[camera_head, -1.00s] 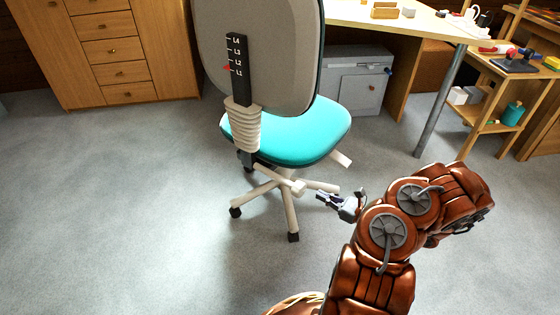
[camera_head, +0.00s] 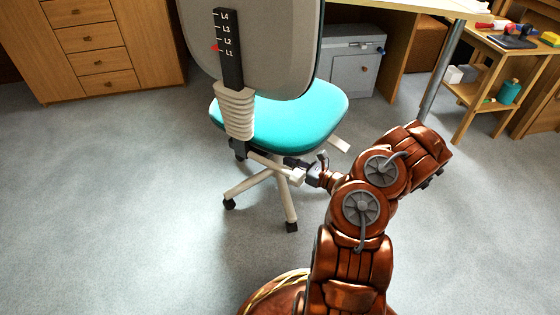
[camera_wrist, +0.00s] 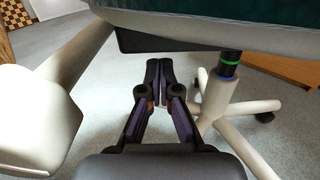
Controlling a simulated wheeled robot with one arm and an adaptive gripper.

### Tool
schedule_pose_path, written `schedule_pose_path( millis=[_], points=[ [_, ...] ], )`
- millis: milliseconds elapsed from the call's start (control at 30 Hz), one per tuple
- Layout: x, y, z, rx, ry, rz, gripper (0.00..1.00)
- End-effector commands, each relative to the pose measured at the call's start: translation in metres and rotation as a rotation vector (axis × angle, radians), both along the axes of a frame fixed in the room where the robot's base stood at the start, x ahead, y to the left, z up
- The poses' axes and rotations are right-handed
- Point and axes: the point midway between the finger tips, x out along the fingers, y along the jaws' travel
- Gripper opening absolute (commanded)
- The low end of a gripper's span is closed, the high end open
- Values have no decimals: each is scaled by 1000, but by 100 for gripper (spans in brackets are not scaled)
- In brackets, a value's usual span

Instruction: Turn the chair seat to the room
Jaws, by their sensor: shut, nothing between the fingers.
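The office chair has a turquoise seat (camera_head: 285,122) and a grey backrest (camera_head: 275,50) whose rear side faces my head camera. Its seat points away toward the desk. My gripper (camera_head: 290,162) is below the seat, by the chair's base, with its fingers together and empty. In the wrist view my gripper (camera_wrist: 158,68) is beneath the dark seat underside (camera_wrist: 190,35), left of the chair column (camera_wrist: 220,90). A pale beige bar (camera_wrist: 40,110) under the seat is to its left. Whether my gripper touches the chair cannot be told.
A wooden desk (camera_head: 430,8) stands behind the chair, with a grey cabinet (camera_head: 350,65) under it. A wooden shelf (camera_head: 480,92) is at right and a drawer unit (camera_head: 95,45) at left. The floor at left (camera_head: 110,190) is clear.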

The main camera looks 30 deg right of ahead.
Motion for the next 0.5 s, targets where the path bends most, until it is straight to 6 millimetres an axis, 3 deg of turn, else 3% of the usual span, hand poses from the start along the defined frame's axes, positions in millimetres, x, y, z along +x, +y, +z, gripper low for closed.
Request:
schedule_pose_path(
  millis=[200, 500],
  points=[
    [28, 12, -2, -2, -2, 4, 0],
    [40, 17, 1, -1, -1, 3, 0]
  ],
)
